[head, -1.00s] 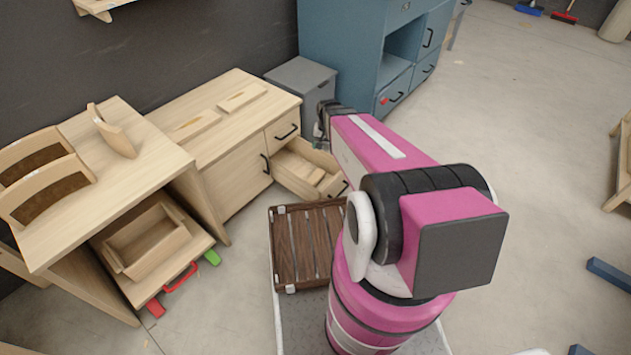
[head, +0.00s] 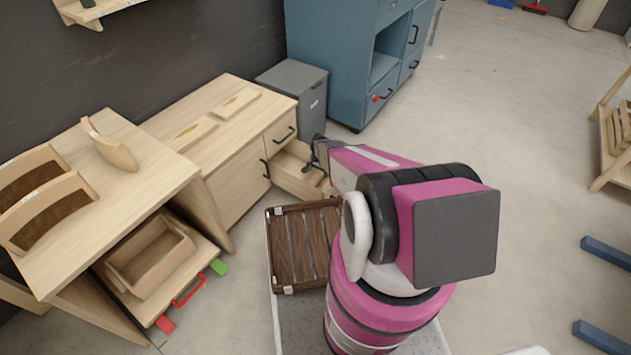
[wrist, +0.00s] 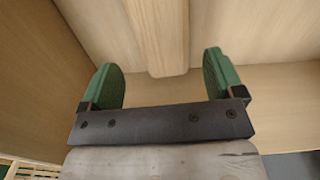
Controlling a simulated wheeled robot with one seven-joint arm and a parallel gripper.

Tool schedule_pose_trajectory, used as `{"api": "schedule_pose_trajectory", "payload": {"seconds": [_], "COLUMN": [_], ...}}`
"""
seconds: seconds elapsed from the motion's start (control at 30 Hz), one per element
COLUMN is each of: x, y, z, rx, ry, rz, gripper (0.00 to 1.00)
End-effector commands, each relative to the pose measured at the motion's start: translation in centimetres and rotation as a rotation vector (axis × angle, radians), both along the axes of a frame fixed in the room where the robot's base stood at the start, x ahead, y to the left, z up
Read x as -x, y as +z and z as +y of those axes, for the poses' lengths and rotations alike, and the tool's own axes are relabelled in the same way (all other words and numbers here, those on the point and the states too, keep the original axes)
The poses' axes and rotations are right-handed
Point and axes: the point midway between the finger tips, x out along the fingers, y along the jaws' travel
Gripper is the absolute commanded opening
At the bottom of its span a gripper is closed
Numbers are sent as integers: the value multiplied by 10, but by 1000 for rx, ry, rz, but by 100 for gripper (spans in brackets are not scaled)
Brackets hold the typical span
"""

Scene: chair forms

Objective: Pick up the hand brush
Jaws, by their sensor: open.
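In the wrist view a light wooden bar with a rounded end (wrist: 160,35), which looks like the hand brush's handle, reaches in from the top middle. Its far part is out of frame, and no bristles show. My gripper (wrist: 162,68) is open, its two green-padded fingers apart. The rounded end lies just beyond and between the fingertips in the picture; I cannot tell the height gap. Nothing is held. In the head view my wrist hangs over the open drawer (head: 285,177), and my arm hides the fingers and part of the drawer's inside.
Wooden drawer walls stand close on both sides of my fingers. The drawer belongs to a low wooden cabinet (head: 238,187). A brown slatted crate (head: 292,284) is beside my base. A grey bin (head: 300,95) and blue cabinet (head: 345,60) stand behind.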

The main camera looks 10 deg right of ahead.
Motion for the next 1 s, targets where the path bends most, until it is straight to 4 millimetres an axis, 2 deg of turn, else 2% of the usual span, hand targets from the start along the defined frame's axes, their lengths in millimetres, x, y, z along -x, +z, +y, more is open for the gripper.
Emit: {"api": "schedule_pose_trajectory", "payload": {"seconds": [0.23, 0.5, 0.77, 0.8, 0.87, 0.93, 0.97, 1.0], "x": [0, 1, 2, 2, 2, 2, 2, 2], "y": [-17, -53, -56, -56, -56, -56, -56, -56], "z": [3, 8, 8, 8, 8, 8, 8, 8], "rx": [0, 0, 0, 0, 0, 0, 0, 0], "ry": [1, 1, 1, 1, 1, 1, 1, 1], "rz": [1, 1, 0, 0, 0, 0, 0, 0], "gripper": [87, 87, 87, 81, 61, 38, 30, 30]}}
